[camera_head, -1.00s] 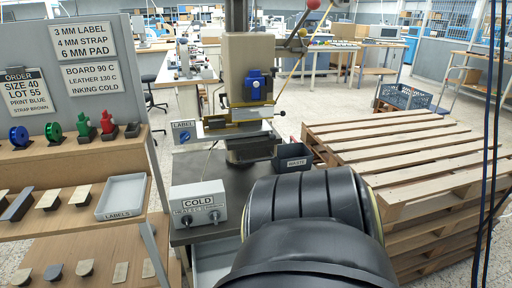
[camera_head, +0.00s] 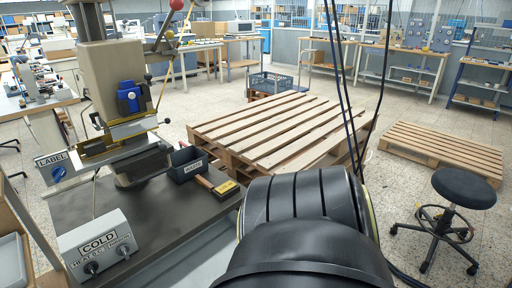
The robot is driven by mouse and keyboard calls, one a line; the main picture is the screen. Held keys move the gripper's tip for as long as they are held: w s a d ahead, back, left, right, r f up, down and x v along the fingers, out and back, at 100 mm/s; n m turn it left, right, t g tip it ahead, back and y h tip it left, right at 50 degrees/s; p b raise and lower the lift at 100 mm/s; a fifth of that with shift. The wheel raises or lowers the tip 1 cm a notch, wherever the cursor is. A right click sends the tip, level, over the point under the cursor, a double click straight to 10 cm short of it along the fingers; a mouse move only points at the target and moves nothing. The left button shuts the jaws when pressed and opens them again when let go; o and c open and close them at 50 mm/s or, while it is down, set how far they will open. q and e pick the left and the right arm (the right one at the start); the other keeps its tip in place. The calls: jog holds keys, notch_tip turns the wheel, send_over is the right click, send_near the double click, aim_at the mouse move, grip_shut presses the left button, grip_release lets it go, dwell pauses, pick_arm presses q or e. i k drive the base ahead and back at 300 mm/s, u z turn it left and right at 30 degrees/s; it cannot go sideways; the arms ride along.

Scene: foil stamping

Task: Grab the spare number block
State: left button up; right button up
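I cannot make out a number block in this view. The foil stamping press (camera_head: 113,85) stands on a dark bench at the left, with a blue part on its head and a brass-coloured holder below. A small wood-handled tool with a yellow and black head (camera_head: 224,189) lies on the bench beside the dark WASTE bin (camera_head: 188,164). A black rounded link of my own arm fills the bottom middle and hides part of the bench and floor. Neither of my grippers shows.
A grey control box marked COLD (camera_head: 97,247) sits on the bench front. A wooden pallet stack (camera_head: 275,130) stands behind the bench. A low pallet (camera_head: 445,150) and a black stool (camera_head: 463,188) are at the right. Open floor lies between them.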

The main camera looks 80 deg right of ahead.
aim_at(229, 189)
jog(key=z, duration=1.8)
